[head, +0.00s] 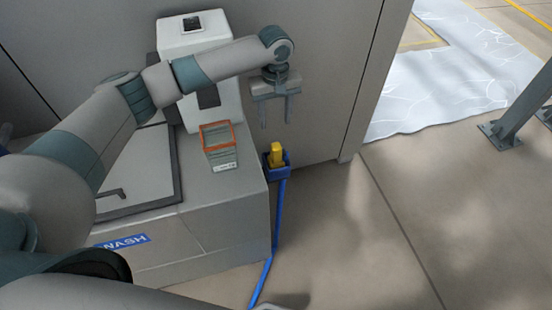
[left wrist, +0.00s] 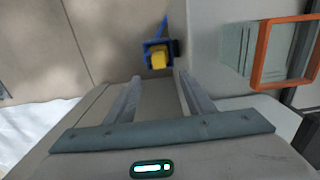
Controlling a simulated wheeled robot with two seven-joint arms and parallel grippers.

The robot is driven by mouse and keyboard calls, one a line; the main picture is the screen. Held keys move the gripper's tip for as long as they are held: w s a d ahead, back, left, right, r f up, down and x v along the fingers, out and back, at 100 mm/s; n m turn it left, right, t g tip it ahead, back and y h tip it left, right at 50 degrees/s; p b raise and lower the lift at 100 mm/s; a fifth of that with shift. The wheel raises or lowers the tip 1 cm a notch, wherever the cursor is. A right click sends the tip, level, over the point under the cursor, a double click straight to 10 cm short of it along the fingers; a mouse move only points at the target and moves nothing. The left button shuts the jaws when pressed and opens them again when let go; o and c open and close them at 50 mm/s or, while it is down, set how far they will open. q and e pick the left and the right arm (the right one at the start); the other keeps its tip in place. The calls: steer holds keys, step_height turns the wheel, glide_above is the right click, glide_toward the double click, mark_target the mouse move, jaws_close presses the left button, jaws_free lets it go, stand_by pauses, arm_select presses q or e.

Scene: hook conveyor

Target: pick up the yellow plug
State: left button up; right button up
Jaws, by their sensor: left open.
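The yellow plug (head: 275,153) stands in a small blue holder (head: 283,166) beside the wash counter's right side in the head view. In the left wrist view the yellow plug (left wrist: 159,60) sits in the blue holder (left wrist: 148,47), beyond the fingertips and roughly between them. My left gripper (head: 277,125) is open and empty, its fingers pointing down above the plug and apart from it. Its two fingers also show in the left wrist view (left wrist: 158,80). My right gripper is not in view.
The wash counter (head: 228,203) stands left of the plug, with an orange-framed rack (head: 218,136) near its edge. A grey wall (head: 325,80) is behind. A blue strip (head: 275,240) runs down from the holder.

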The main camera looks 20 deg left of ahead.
mark_target(276, 145)
arm_select(q)
step_height(276, 145, down, 9)
steer(key=shift+r+p, duration=0.2)
steer(key=shift+p, duration=0.7)
steer(key=shift+f, duration=0.1)
steer(key=shift+f+p, duration=0.5)
steer(key=shift+f, duration=0.05)
step_height(276, 145, down, 3)
steer(key=shift+w+d+p, duration=0.1)
steer(key=shift+p, duration=0.35)
steer(key=shift+f, duration=0.45)
jaws_close()
